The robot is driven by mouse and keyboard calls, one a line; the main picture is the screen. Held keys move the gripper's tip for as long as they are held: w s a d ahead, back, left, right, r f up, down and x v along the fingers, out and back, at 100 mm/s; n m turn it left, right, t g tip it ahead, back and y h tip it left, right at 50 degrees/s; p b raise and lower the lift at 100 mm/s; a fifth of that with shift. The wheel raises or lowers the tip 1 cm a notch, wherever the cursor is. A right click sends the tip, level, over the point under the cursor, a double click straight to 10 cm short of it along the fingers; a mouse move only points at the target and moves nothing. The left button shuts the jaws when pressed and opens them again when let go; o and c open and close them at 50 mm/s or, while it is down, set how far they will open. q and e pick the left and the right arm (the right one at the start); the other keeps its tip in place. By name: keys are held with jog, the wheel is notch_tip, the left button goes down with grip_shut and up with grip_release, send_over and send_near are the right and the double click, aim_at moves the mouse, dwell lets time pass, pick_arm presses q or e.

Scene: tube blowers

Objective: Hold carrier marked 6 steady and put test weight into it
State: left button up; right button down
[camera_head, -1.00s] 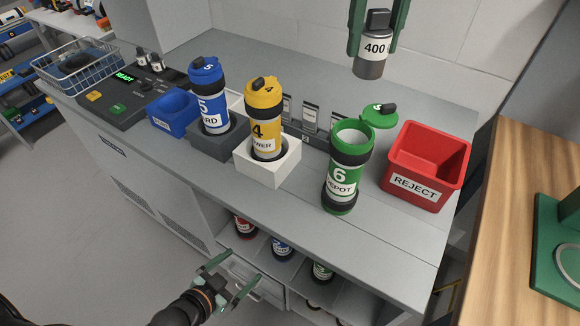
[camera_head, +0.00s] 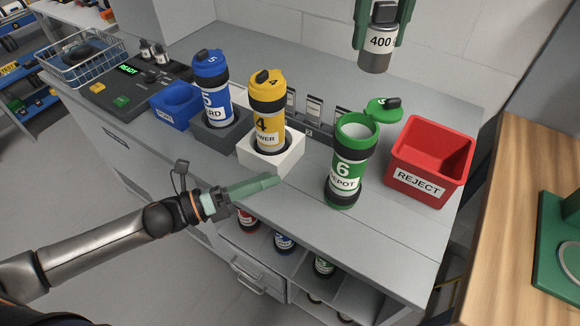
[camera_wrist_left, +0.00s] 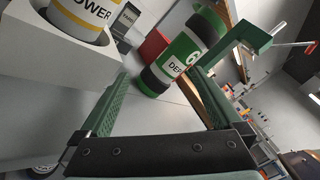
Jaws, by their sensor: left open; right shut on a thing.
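The green carrier marked 6 (camera_head: 343,172) stands upright on the counter with its lid (camera_head: 383,109) swung open to the right. It also shows in the left wrist view (camera_wrist_left: 178,62), ahead between the fingers. My left gripper (camera_head: 276,181) is open and empty, left of the carrier and apart from it, in front of the white block. In the left wrist view its two fingers (camera_wrist_left: 160,100) are spread apart. My right gripper (camera_head: 382,20) is shut on the test weight, a grey cylinder labelled 400 (camera_head: 376,48), held above and behind the open carrier.
A red REJECT bin (camera_head: 430,160) stands just right of the carrier. A yellow carrier 4 (camera_head: 268,105) sits in a white block (camera_head: 275,158), and a blue carrier 5 (camera_head: 215,90) in a grey block. More carriers lie in the shelf below (camera_head: 285,242). The counter front before carrier 6 is clear.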

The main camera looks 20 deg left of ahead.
aim_at(334, 171)
pick_arm(q)
jog(key=w+d+m+g, duration=0.1)
jog(key=w+d+m, duration=0.1)
jog(key=d+m, duration=0.2)
jog(key=w+d+m+g+h, duration=0.1)
jog(key=w+d+m, duration=0.1)
jog(key=d+m, duration=0.2)
jog(key=w+d+m+g, duration=0.1)
jog(key=w+d+m, duration=0.2)
jog(key=d, duration=0.5)
jog(key=shift+d+r+m+h, duration=0.1)
jog(key=shift+r+m+h, duration=0.2)
jog(key=shift+m+h, duration=0.1)
jog(key=c, duration=1.5)
pick_arm(e)
notch_tip(334, 171, down, 10)
jog(key=shift+f, duration=0.2)
